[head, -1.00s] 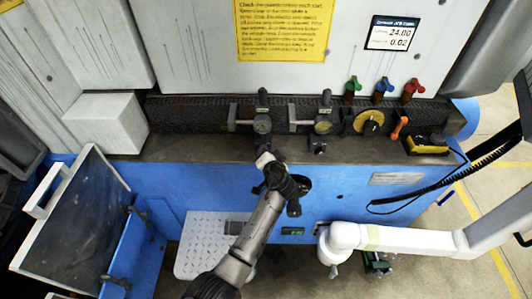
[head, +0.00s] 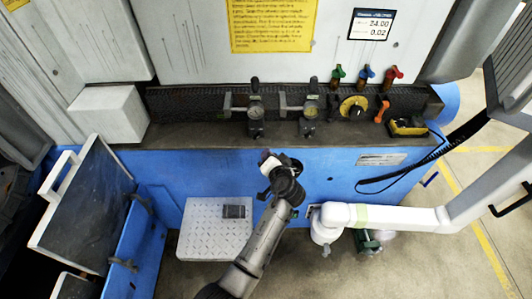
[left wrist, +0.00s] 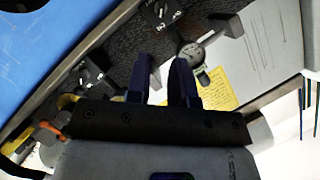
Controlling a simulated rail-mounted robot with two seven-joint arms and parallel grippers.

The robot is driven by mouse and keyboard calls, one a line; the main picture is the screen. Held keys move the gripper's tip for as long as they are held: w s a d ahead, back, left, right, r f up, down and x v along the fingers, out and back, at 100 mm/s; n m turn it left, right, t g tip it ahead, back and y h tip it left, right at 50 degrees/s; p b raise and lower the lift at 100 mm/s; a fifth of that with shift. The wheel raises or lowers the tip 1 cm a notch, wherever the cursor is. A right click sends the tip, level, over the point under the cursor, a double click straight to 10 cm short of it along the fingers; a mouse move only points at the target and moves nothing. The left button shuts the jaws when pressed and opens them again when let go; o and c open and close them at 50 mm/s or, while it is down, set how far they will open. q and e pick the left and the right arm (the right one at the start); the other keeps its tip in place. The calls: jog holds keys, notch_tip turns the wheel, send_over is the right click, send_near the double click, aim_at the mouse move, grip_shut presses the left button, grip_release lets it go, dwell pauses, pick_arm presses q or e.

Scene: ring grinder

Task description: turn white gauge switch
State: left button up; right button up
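The white-faced gauge (head: 256,112) is the left of two gauges on the dark ledge in the head view. It also shows in the left wrist view (left wrist: 192,55). Its switch is a small black box with a knob (head: 256,130) just below the gauge; the left wrist view shows it with white markings (left wrist: 160,12) near the top edge. My left gripper (left wrist: 164,58) has two dark fingers apart with nothing between them. In the head view the end of my left arm (head: 270,163) is in front of the blue panel, below the switch and apart from it. My right gripper cannot be seen.
A yellow-faced gauge (head: 310,108) with a similar black switch (head: 307,128) stands to the right. Beyond it are a yellow dial (head: 353,107), an orange lever (head: 382,110) and a yellow-black device (head: 407,127). An open panel door (head: 85,205) is at the left.

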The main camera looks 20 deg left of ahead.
pick_arm(q)
jog(key=shift+v, duration=0.85)
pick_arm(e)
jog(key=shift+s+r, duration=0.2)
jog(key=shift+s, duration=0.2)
pick_arm(q)
jog(key=shift+w, duration=0.1)
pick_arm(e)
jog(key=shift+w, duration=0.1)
